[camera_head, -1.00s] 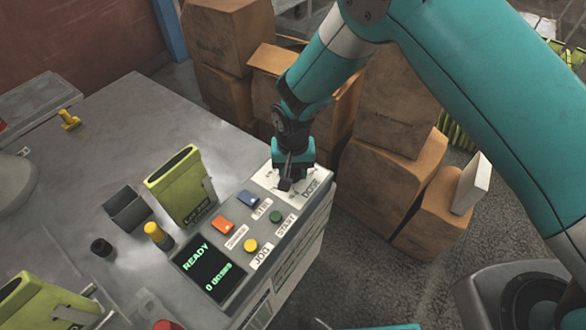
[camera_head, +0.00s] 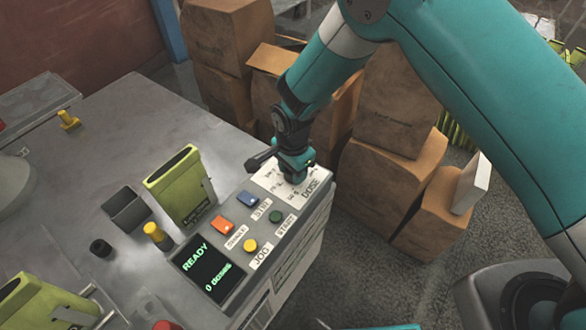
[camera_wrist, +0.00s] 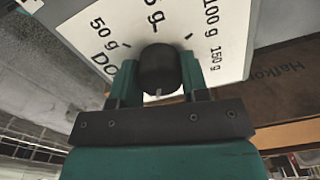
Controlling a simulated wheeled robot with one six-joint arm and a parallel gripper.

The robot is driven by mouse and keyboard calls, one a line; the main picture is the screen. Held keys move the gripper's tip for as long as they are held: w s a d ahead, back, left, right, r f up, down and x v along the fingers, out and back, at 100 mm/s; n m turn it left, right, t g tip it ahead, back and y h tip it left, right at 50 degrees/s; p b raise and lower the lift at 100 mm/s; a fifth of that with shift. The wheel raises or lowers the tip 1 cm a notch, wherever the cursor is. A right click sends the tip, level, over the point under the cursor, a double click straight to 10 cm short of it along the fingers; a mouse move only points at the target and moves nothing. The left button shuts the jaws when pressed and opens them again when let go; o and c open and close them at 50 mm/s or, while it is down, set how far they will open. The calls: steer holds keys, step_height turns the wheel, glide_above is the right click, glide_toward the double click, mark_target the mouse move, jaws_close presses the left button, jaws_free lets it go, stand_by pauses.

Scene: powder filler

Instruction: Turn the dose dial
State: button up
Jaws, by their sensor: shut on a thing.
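The dose dial (camera_wrist: 158,68) is a black round knob in the wrist view, with a small white mark on the side towards my gripper's palm. It stands on a white scale plate (camera_wrist: 95,18) printed with 50 g, 100 g, 150 g and a partly hidden label. My gripper (camera_head: 297,179) is shut on the dial, one teal finger on each side. In the head view the gripper hides the dial at the far right corner of the machine panel (camera_head: 236,253), beside the DOSE label.
Blue (camera_head: 248,200), orange (camera_head: 222,224), green (camera_head: 276,216) and yellow (camera_head: 250,246) buttons lie close to my gripper. The display (camera_head: 208,268) reads READY and 0 doses. A green container (camera_head: 180,188) stands left of the panel.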

steer(key=shift+r+m, duration=0.1)
steer(key=shift+m, duration=0.5)
steer(key=shift+w, duration=0.1)
steer(key=o, duration=0.9)
step_height(320, 180, up, 17)
steer(key=shift+r, duration=0.2)
